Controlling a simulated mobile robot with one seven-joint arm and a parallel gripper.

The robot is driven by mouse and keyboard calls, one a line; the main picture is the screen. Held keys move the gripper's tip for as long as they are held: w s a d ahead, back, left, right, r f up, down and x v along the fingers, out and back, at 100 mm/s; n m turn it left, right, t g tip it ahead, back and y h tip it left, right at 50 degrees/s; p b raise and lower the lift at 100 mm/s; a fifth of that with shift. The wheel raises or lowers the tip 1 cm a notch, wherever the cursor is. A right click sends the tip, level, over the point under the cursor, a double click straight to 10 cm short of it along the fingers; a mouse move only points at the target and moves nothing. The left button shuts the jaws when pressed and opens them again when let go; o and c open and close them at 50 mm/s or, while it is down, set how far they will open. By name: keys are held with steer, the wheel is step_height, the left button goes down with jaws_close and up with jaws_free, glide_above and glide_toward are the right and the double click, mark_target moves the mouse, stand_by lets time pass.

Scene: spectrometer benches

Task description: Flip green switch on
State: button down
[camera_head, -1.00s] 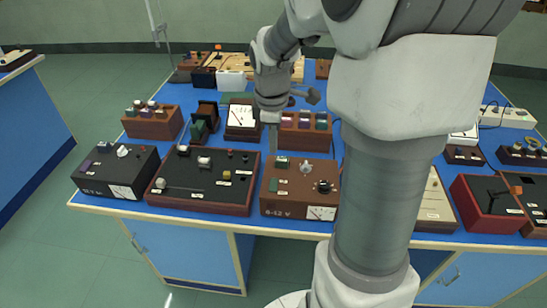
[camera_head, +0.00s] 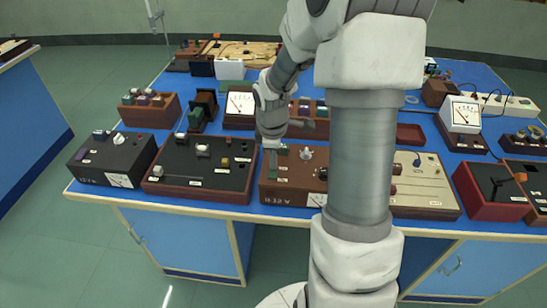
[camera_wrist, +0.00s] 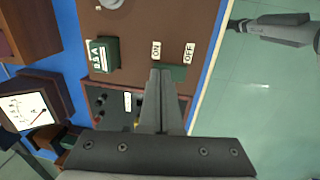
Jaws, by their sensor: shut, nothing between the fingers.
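The brown 6-12 V box (camera_head: 283,194) stands at the front edge of the blue bench; it also shows in the wrist view (camera_wrist: 130,22). The green switch (camera_wrist: 178,73) is on its top, beside the ON and OFF labels and partly hidden by my fingers. My gripper (camera_wrist: 160,72) is shut and empty, its tips at the switch on the ON-label side. I cannot tell whether they touch it. In the head view my gripper (camera_head: 272,168) is over the box's left part. A separate green block (camera_wrist: 104,55) sits on the same box.
A black-topped box (camera_head: 205,165) stands close to the left, and a cream-topped box (camera_head: 425,185) to the right behind my arm. A white meter (camera_head: 241,103) and wooden blocks stand behind. Open floor lies in front of the bench.

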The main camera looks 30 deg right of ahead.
steer(key=shift+p, duration=0.65)
steer(key=shift+w+d+f+g, duration=0.1)
steer(key=shift+f+g, duration=0.1)
steer(key=shift+g, duration=0.1)
steer(key=shift+s, duration=0.2)
steer(key=shift+s+a+r, duration=0.15)
steer(key=shift+s+a, duration=0.35)
steer(key=shift+r, duration=0.1)
steer(key=shift+r+p, duration=0.6)
steer(key=shift+p, duration=0.1)
step_height(320, 180, up, 12)
steer(key=s+a+p, duration=0.1)
steer(key=p, duration=0.2)
steer(key=shift+s+r, duration=0.25)
steer(key=shift+s, duration=0.05)
steer(key=shift+r, duration=0.1)
